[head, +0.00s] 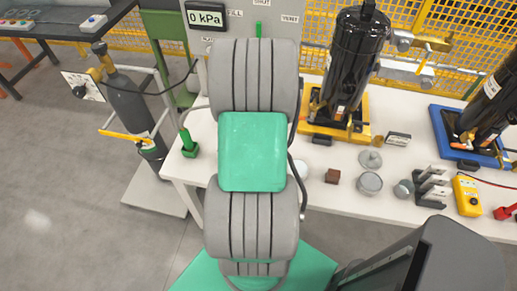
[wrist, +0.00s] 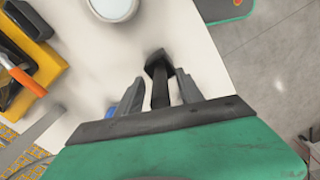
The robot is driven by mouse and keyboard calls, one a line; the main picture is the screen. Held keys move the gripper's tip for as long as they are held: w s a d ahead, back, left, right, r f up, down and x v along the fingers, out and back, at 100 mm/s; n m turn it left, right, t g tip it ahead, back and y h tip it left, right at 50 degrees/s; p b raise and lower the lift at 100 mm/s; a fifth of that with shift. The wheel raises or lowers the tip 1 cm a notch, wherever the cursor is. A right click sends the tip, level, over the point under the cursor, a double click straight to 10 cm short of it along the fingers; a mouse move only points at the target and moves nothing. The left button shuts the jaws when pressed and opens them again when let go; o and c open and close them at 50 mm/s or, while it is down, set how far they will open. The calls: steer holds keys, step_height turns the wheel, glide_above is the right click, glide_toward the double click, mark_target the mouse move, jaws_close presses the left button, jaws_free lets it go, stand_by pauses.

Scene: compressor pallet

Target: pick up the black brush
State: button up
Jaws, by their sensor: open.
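The black brush (wrist: 157,67) is in the wrist view, on the white table, with its wider head pointing away from my palm and its narrow handle running back toward the palm. My gripper (wrist: 160,77) is open, with one grey finger on each side of the handle. Gaps show between the fingers and the handle; I cannot tell the height of the fingers over it. The near end of the handle is hidden by my palm. In the head view my arm hides both the gripper and the brush.
A white round container (wrist: 112,6) stands near the brush, and the table edge lies to its right. In the head view a black cylinder on a yellow base (head: 303,124), a brown block (head: 332,176), grey round parts (head: 370,183) and a green object (head: 189,147) share the table (head: 400,215).

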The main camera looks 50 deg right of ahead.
steer(key=shift+f, duration=0.3)
jaws_close()
stand_by(0.4)
